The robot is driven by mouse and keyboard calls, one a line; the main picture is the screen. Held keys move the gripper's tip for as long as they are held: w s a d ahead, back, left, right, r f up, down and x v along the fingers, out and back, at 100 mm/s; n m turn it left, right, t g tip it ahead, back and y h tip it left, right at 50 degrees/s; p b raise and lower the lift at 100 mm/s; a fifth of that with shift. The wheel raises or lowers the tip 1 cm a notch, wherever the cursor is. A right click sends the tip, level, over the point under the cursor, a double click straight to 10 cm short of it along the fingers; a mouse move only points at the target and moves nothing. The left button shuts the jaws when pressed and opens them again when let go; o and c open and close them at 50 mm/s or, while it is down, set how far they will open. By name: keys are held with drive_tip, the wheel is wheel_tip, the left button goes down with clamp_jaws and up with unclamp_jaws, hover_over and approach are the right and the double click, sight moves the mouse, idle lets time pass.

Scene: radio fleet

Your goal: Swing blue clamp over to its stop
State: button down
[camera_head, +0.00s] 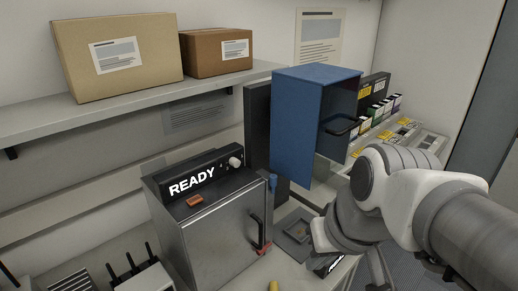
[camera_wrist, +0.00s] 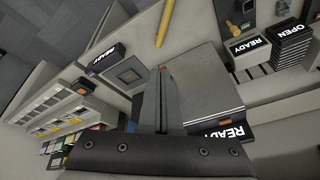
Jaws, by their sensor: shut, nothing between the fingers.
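A small blue part (camera_head: 272,183), which looks like the blue clamp, sits at the right edge of the steel READY unit (camera_head: 215,235), beside a dark upright panel. Its exact pose is too small to tell. I cannot make it out in the wrist view. My gripper (camera_wrist: 165,82) shows in the wrist view as two dark fingers closed together, with nothing seen between them. They are in front of the unit's steel surface (camera_wrist: 208,85); whether they touch it I cannot tell. In the head view my arm hides the fingers.
A large blue cabinet (camera_head: 298,125) with a black handle hangs above the bench. A black door handle with a red end (camera_head: 258,238) is on the unit's front. Cardboard boxes (camera_head: 118,57) stand on the shelf. A square recessed plate (camera_head: 298,230) lies right of the unit.

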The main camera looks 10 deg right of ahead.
drive_tip(key=m+t+y+p, duration=0.1)
drive_tip(key=m+t+y, duration=0.75)
drive_tip(key=y, duration=0.35)
approach(273, 184)
drive_tip(key=d, duration=0.4)
drive_tip(key=shift+s+d+r, duration=0.1)
drive_tip(key=shift+s+d, duration=0.15)
drive_tip(key=p+x, duration=0.1)
drive_tip(key=x, duration=0.9)
drive_tip(key=shift+p, duration=0.3)
drive_tip(key=shift+a+b, duration=0.15)
drive_tip(key=shift+b, duration=0.35)
